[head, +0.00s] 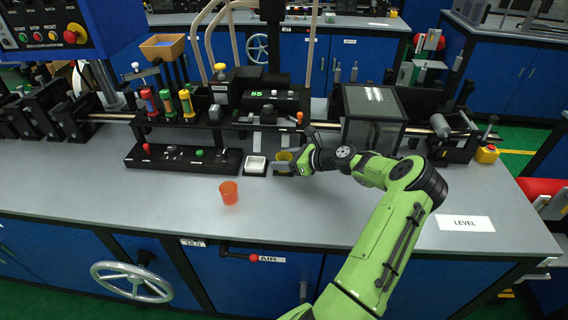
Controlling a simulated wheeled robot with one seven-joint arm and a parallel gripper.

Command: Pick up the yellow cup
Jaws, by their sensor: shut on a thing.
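The yellow cup (284,157) is small and stands at the back of the grey bench, over a dark pad beside a white square dish. My gripper (286,166) reaches it from the right and is shut on it. The fingers and wrist cover part of the cup. I cannot tell whether the cup is touching the surface or slightly raised.
An orange cup (229,193) stands on the open bench (150,210) to the front left. The white dish (256,165) is just left of the yellow cup. A black control strip (183,158) and machinery line the back. The front of the bench is mostly clear.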

